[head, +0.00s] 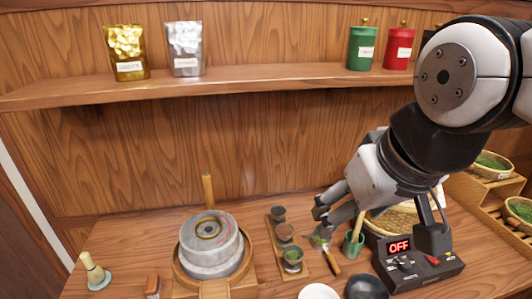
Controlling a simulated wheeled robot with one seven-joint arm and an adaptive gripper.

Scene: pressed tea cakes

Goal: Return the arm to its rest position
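My arm comes in from the upper right and reaches down over the right part of the table. My gripper (378,230) points downward with its two dark fingers spread wide. One finger is above the small tray's right side and the other is in front of the black device with the red OFF display (399,246). Nothing shows gripped between the fingers. A green cup with a wooden-handled tool (354,243) and part of a woven basket (395,219) appear between them in the picture; their distance from the fingers is unclear.
A stone mill (211,246) stands left of centre, by a wooden tray of small bowls (303,262). A white bowl (318,292), black bowl (367,288) and whisk (95,271) are near the front. A shelf (260,78) holds pouches and tins. Baskets (490,166) stand right.

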